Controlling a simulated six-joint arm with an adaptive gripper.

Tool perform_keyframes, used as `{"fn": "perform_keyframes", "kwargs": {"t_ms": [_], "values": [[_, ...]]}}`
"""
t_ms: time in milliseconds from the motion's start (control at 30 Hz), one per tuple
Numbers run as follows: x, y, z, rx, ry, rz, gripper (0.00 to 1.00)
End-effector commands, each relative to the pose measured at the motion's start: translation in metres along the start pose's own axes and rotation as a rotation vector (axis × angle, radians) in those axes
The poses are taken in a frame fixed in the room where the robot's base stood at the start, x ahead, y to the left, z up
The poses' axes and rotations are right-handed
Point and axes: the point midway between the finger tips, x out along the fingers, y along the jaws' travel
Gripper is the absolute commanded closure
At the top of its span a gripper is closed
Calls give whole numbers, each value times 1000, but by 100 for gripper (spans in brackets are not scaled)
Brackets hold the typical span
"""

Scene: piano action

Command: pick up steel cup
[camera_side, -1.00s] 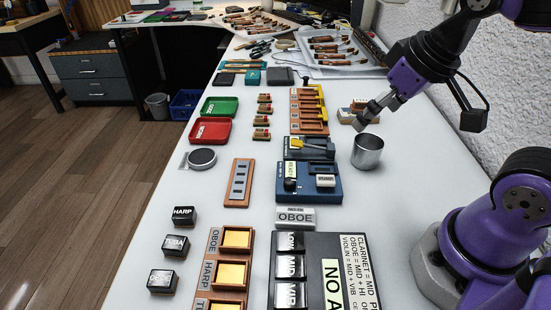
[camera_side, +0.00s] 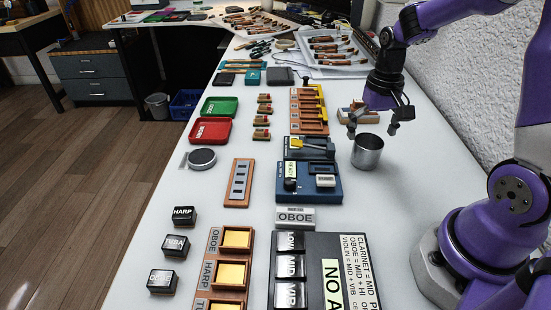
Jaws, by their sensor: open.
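The steel cup (camera_side: 367,153) stands upright on the white table, right of the blue device with a knob. It is a shiny grey cylinder with its open top facing up. My gripper (camera_side: 372,133) points down with its two fingers spread wide, one on each side above the cup's rim. It is empty. It appears just above or behind the rim; the exact gap is hard to tell.
The blue device (camera_side: 308,190) is left of the cup. A small wooden block set (camera_side: 352,112) lies just behind my gripper. A wooden rack (camera_side: 309,112) stands further left. The table right of the cup is clear up to the wall.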

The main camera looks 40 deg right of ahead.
Motion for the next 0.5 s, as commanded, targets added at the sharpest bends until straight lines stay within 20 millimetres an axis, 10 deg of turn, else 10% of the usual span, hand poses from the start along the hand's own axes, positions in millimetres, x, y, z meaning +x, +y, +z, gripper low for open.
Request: {"fn": "perform_keyframes", "kwargs": {"t_ms": [500], "values": [[48, -1, 1, -1, -1, 1, 0]]}}
